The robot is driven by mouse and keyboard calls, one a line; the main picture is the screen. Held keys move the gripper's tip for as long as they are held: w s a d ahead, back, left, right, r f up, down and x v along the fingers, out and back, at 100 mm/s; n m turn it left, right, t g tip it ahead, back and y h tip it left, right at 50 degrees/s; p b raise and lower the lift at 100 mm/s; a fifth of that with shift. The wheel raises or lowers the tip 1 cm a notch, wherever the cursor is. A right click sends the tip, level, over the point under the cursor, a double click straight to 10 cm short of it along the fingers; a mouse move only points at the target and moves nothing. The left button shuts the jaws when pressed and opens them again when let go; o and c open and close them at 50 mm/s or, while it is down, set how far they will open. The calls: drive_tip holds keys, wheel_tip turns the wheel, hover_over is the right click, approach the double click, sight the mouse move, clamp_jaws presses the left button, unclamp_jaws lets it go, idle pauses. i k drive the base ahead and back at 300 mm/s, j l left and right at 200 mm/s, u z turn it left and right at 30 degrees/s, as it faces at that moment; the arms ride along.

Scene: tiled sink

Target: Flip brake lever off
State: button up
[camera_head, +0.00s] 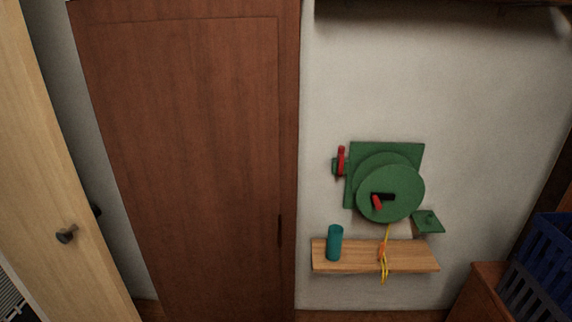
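A green wall-mounted device (358,150) with round stacked discs hangs on the pale wall right of the brown door. A small red lever (341,160) stands roughly upright at the device's left side, on a small green mount. A second red handle (377,202) sits on the front disc beside a black bar (386,196). I cannot tell from the picture which red part is the brake lever. My gripper is not in view.
A wooden shelf (410,258) below the device holds a teal cylinder (335,243) and a yellow cord with an orange part (382,251). A green plate (428,222) sits above the shelf's right end. A brown door (190,150) stands left; a blue crate (545,265) is at right.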

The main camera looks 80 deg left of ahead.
sight(341, 159)
drive_tip(key=j+u, duration=0.1)
drive_tip(key=u, duration=2.2)
drive_tip(key=i+u, duration=0.1)
drive_tip(key=i, duration=1.45)
